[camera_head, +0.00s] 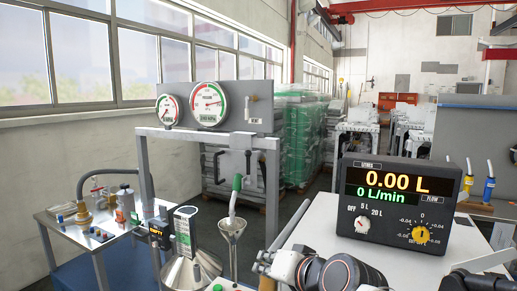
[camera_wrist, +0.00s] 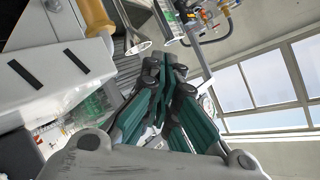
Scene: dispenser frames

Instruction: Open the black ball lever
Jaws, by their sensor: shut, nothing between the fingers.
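My gripper (camera_wrist: 167,70) shows in the wrist view with its dark, green-padded fingers together and empty. It is in the air, with no touched object visible at its tips. The left bench (camera_head: 75,237) carries small valves and fittings, which also show at the top of the wrist view (camera_wrist: 205,17). My gripper's fingers are not clearly visible in the head view.
Two round gauges (camera_head: 209,104) sit on the panel, above a grey frame (camera_head: 205,136). A black flow meter box (camera_head: 398,205) rests on a white surface at right. Green wrapped stacks (camera_head: 300,137) stand behind.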

